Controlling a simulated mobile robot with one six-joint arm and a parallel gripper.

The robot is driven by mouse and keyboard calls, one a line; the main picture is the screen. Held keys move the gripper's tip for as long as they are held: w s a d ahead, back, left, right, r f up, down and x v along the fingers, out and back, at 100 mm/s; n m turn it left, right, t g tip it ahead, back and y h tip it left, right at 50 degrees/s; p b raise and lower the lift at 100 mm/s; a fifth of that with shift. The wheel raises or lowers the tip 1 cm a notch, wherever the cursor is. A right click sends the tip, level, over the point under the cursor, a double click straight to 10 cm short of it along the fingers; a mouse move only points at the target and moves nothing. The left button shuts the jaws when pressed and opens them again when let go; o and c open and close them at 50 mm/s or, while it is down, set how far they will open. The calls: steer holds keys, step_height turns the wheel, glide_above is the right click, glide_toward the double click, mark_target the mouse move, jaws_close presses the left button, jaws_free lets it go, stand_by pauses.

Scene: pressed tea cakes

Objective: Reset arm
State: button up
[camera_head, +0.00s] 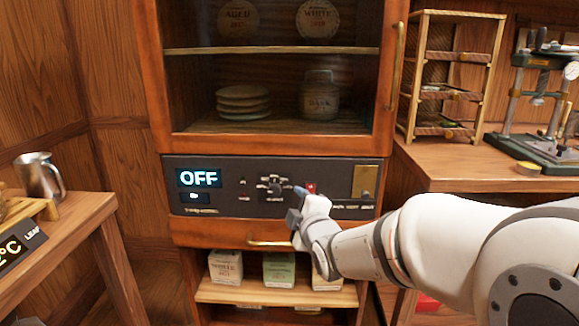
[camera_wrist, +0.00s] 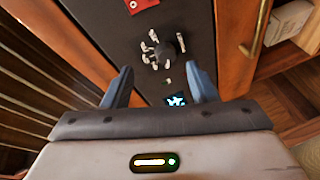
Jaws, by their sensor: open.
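My gripper (camera_head: 299,199) is in front of the dark control panel (camera_head: 228,200) of the wooden cabinet. In the wrist view its two blue-grey fingers (camera_wrist: 160,88) stand apart with nothing between them. The panel shows a lit "OFF" display (camera_head: 199,178), a dark round knob (camera_head: 275,187) and a red switch (camera_head: 311,188). In the wrist view the knob (camera_wrist: 163,55) lies beyond the fingertips, and the red switch (camera_wrist: 134,6) is at the top. My arm reaches in from the right and covers part of the panel's lower right side.
Above the panel is a glass-fronted compartment with stacked tea cakes (camera_head: 242,101) and a jar (camera_head: 319,97). A brass drawer handle (camera_head: 270,242) and boxes (camera_head: 279,269) are below. A metal pitcher (camera_head: 40,177) stands at left; a wooden rack (camera_head: 449,80) and press (camera_head: 540,100) stand at right.

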steer(key=s+d+r+m+g+h+p, duration=0.1)
steer(key=s+d+r+m+g+p, duration=0.3)
steer(key=s+p, duration=0.5)
steer(key=s+d+r+m+g+h+p, duration=0.2)
steer(key=s+d+r+m+g+p, duration=0.2)
steer(key=s+r+m+p, duration=0.4)
steer(key=s+d+r+m+g+h+p, duration=0.2)
steer(key=s+d+r+m+g+p, duration=0.3)
steer(key=s+r+p, duration=0.4)
steer(key=s+p, duration=0.1)
steer(key=p, duration=0.3)
steer(key=shift+d+r+m, duration=0.15)
steer(key=shift+d+m, duration=0.2)
steer(key=shift+m, duration=0.05)
steer(key=shift+s, duration=0.1)
